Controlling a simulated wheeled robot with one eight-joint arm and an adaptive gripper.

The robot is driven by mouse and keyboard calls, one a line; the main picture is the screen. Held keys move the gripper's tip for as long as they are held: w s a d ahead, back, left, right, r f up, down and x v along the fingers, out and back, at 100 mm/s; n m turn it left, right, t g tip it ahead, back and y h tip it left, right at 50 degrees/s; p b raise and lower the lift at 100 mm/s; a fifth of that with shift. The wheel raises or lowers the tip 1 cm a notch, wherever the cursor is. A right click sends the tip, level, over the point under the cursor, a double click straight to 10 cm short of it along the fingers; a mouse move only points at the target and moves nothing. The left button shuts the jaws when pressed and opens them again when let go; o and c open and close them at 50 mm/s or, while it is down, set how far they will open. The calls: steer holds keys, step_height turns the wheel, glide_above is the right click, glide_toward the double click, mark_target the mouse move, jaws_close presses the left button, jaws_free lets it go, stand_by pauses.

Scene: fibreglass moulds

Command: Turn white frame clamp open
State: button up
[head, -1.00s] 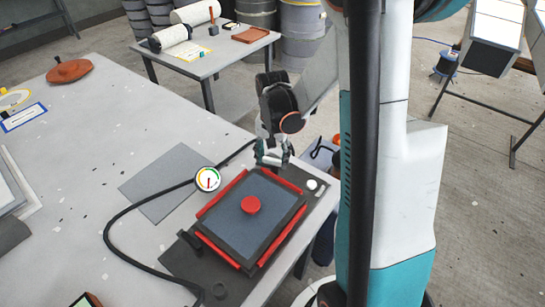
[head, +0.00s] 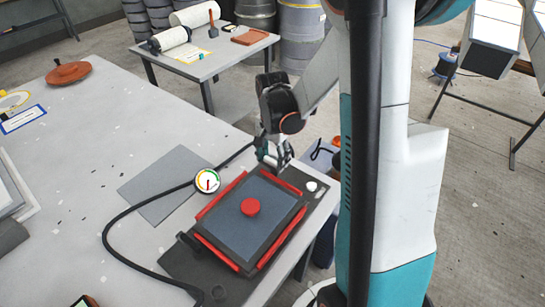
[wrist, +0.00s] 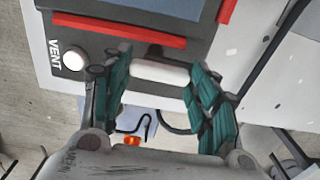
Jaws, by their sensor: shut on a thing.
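The white frame clamp (wrist: 160,72) shows in the wrist view as a short white bar at the edge of a dark base, just below a red frame rail (wrist: 118,29). My gripper (wrist: 161,76) has its teal fingers at the two ends of this bar and is shut on it. In the head view my gripper (head: 273,155) is at the far right end of the red frame (head: 205,247) and hides the clamp. The frame surrounds a dark blue-grey panel (head: 233,226) with a round red knob (head: 251,207) in its middle.
A white knob marked VENT (wrist: 74,60) is left of my fingers in the wrist view. A dial gauge (head: 207,181) and black hose (head: 112,218) lie left of the frame. A black handle (head: 189,241) is at its near left corner. The table's left part is mostly clear.

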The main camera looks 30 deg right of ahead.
mark_target(272, 160)
steer(key=o, duration=1.1)
steer(key=shift+c, duration=0.2)
steer(key=shift+r, duration=0.1)
step_height(272, 160, up, 12)
